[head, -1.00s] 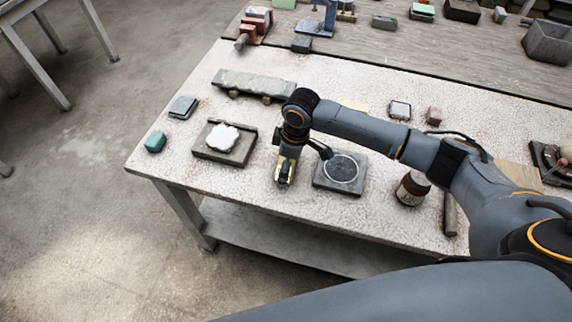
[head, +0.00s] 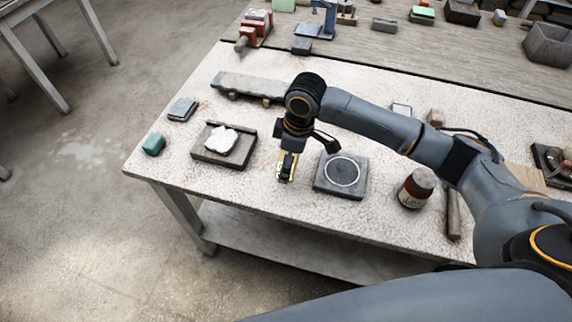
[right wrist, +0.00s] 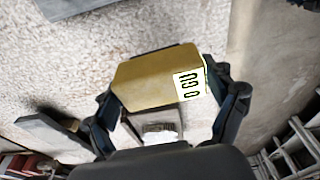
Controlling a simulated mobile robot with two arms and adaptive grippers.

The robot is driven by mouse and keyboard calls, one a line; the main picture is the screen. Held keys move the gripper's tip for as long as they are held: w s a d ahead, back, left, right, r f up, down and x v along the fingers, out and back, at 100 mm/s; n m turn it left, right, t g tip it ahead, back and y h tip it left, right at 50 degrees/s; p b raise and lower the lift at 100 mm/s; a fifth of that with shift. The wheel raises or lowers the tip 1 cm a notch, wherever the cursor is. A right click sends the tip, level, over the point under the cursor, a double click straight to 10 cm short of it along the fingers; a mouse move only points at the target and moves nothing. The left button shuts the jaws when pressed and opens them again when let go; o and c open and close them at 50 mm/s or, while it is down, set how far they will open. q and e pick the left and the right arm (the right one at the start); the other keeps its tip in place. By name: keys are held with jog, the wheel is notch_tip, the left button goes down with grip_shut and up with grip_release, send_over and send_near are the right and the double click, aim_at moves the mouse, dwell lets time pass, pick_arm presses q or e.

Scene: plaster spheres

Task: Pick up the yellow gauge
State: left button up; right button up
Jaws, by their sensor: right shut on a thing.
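The yellow gauge (right wrist: 155,82) is a yellow block with a white label bearing dark marks, seen in the right wrist view. My right gripper (right wrist: 170,92) is shut on it, with one dark finger on each side. In the head view the right gripper (head: 286,172) points down over the front of the speckled table (head: 230,105), and a little of the yellow gauge shows between its fingers. The gripper and arm hide most of the gauge there. My left gripper is not in view.
A dark plate with a white ring (head: 341,173) lies right of the gripper. A tray with a white piece (head: 222,143) lies left. A brown jar (head: 415,188) and a hammer (head: 452,215) are further right. The table's front edge is close.

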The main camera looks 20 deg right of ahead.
aim_at(294, 169)
jog(key=s+r, duration=0.3)
jog(key=r, duration=0.1)
jog(key=shift+s+d+r, duration=0.15)
jog(key=shift+s+r, duration=0.1)
jog(key=shift+s, duration=0.1)
jog(key=s+r+b, duration=0.1)
jog(key=s+r, duration=0.2)
jog(key=s, duration=0.5)
jog(key=shift+s+d+r, duration=0.15)
jog(key=shift+s+r, duration=0.25)
